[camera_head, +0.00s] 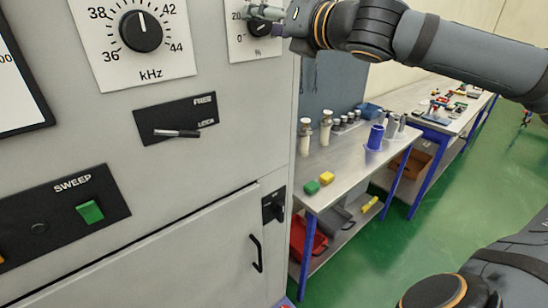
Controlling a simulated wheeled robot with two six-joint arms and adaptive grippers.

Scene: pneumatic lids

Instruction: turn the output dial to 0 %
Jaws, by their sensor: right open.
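The output dial (260,29) is a small black knob on a white plate marked "%" at the top of the grey cabinet panel. Scale marks 20 and 0 show at its left. My right gripper (265,17) is at the dial, its fingers over the upper and right part of it. The fingers are open; I cannot tell whether they touch the knob. The dial's pointer and the rest of its scale are hidden or out of frame. My left gripper is not in view.
A kHz dial (141,31) is left on the panel. Below are a lever switch (177,133), a green SWEEP switch (90,211) and a door handle (257,253).

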